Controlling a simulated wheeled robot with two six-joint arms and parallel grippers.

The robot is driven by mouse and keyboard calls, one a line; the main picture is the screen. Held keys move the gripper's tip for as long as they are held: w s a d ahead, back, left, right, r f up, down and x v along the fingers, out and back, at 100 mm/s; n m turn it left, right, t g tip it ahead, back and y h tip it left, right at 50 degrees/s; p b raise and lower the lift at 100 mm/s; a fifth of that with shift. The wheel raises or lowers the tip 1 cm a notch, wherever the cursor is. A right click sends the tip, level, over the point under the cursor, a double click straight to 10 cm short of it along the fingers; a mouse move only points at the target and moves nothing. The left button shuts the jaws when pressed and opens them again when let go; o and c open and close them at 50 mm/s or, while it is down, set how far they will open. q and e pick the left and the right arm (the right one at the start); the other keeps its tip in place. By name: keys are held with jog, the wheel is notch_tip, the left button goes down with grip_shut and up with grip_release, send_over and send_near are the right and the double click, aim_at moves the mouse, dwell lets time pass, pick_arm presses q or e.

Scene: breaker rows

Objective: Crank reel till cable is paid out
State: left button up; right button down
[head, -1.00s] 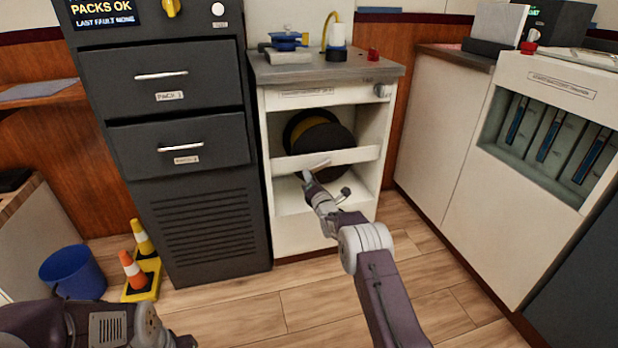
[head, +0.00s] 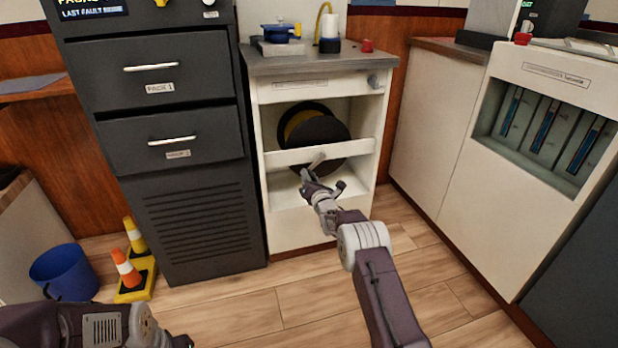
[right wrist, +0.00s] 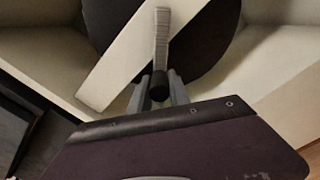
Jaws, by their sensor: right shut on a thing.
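The reel (head: 325,131) is a dark disc with a yellow band of cable behind its flange, in the open bay of a white cabinet (head: 279,219). A pale cross rail (head: 281,158) runs in front of it. The light grey crank (head: 318,159) sits in front of the rail; its arm also shows in the right wrist view (right wrist: 162,38), ending in a dark knob (right wrist: 158,87). My right gripper (head: 307,175) is shut on this knob, with a finger on each side.
A dark drawer cabinet (head: 203,217) stands left of the reel cabinet. A blue bucket (head: 64,272) and two striped cones (head: 127,268) stand on the floor at left. A white counter unit (head: 480,180) is at right. The wooden floor in front is clear.

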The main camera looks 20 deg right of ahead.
jog(key=shift+r, duration=0.5)
jog(key=c, duration=1.3)
grip_release()
jog(key=shift+w, duration=0.1)
jog(key=shift+o, duration=0.2)
jog(key=shift+f, duration=0.2)
jog(key=shift+s+p, duration=0.4)
jog(key=shift+s, duration=0.05)
jog(key=s+b, duration=0.7)
jog(key=s, duration=0.1)
jog(key=shift+s, duration=0.15)
